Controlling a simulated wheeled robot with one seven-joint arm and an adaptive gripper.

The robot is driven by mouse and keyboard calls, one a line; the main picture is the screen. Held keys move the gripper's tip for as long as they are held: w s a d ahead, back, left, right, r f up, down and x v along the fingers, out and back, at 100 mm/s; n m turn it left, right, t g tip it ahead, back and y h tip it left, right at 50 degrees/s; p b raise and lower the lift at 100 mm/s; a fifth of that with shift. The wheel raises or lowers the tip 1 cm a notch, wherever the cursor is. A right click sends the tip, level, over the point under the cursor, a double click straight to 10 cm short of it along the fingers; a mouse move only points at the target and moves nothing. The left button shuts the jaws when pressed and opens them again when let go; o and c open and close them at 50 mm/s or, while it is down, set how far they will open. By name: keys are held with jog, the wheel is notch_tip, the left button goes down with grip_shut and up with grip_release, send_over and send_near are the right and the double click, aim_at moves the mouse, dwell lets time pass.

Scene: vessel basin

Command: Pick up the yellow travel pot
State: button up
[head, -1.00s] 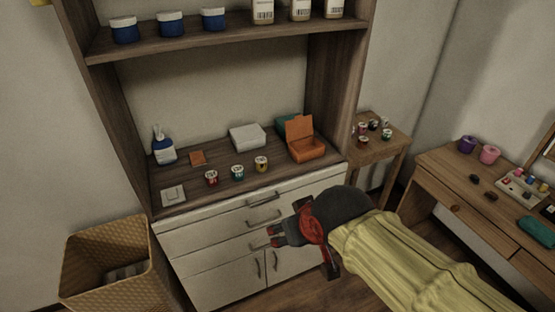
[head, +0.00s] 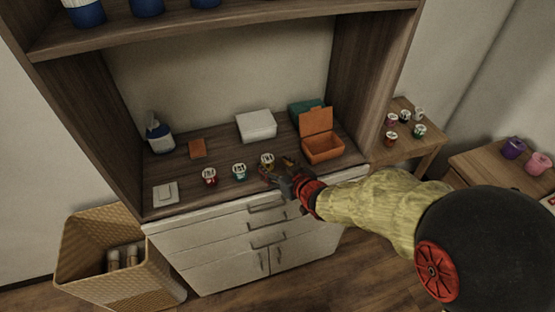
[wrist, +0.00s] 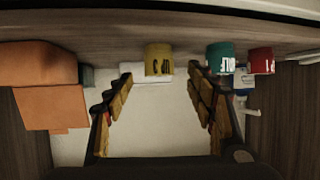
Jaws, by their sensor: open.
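The small yellow travel pot (head: 267,159) with a pale lid stands upright on the wooden counter, at the right end of a row of three pots. My gripper (head: 276,171) is open and empty, at the counter's front edge just in front of the yellow pot. In the wrist view, which looks upside down, the yellow pot (wrist: 158,60) shows between the two spread fingertips of my gripper (wrist: 160,76), beyond them. Whether a fingertip touches it I cannot tell.
A teal pot (head: 239,171) and a red pot (head: 210,177) stand to the left of the yellow one. An open orange box (head: 322,148) is to the right, a white box (head: 256,126) behind. A wicker basket (head: 110,265) stands on the floor at left.

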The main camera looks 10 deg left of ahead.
aim_at(271, 162)
jog(key=b+x, duration=0.2)
jog(key=x, duration=0.4)
jog(key=shift+w+f, duration=0.1)
jog(key=shift+w, duration=0.05)
jog(key=shift+c, duration=1.1)
jog(key=c, duration=0.7)
jog(key=shift+c, duration=0.7)
